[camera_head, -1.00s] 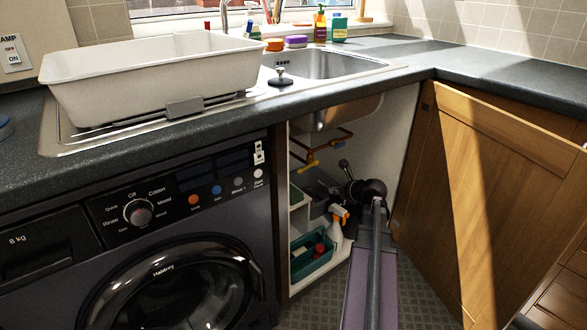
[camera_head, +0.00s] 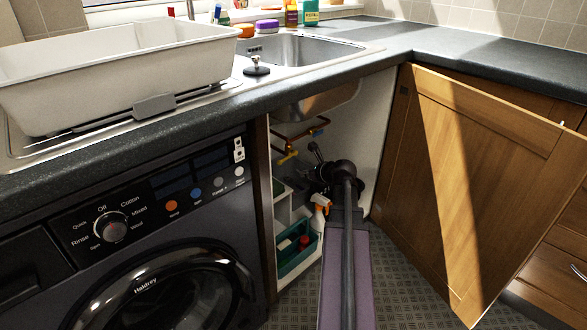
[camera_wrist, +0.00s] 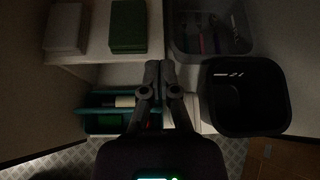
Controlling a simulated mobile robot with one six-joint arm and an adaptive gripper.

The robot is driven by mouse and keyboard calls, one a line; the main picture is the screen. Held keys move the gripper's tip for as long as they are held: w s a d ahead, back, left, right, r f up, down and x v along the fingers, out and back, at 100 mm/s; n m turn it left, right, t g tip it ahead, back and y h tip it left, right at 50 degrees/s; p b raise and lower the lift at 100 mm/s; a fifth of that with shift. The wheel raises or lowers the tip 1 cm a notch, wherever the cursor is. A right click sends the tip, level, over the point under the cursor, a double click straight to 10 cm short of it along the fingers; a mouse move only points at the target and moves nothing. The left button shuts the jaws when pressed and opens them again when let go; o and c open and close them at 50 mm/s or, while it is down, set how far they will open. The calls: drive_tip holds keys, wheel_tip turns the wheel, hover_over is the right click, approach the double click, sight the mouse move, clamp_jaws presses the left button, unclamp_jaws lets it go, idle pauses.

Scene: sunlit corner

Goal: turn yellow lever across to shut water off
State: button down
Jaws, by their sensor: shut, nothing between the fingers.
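The yellow lever (camera_head: 287,156) sits on the copper pipe under the sink, inside the open cupboard, in the head view. It is small there, and its exact angle is hard to tell. The lever does not show in the wrist view.
A white spray bottle with an orange head (camera_head: 319,213) and a teal caddy (camera_head: 296,262) stand low in the cupboard. The wooden door (camera_head: 480,180) is open at right. The wrist view shows a black bin (camera_wrist: 245,97), a grey container (camera_wrist: 210,30) and a green block (camera_wrist: 128,27).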

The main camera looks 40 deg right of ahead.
drive_tip(key=b+x, duration=0.5)
drive_tip(key=x, duration=0.5)
drive_tip(key=shift+s+a+f, duration=0.1)
drive_tip(key=shift+w+a+r+p, duration=0.1)
drive_tip(key=shift+w+r+p, duration=0.1)
drive_tip(key=shift+r+p, duration=0.8)
drive_tip(key=shift+w+a+r+p, duration=0.1)
drive_tip(key=shift+w+r+p, duration=0.1)
drive_tip(key=shift+r+p, duration=0.85)
drive_tip(key=shift+w+r+p, duration=0.1)
drive_tip(key=shift+r+p, duration=0.6)
drive_tip(key=shift+f+b, duration=0.2)
drive_tip(key=shift+b, duration=0.1)
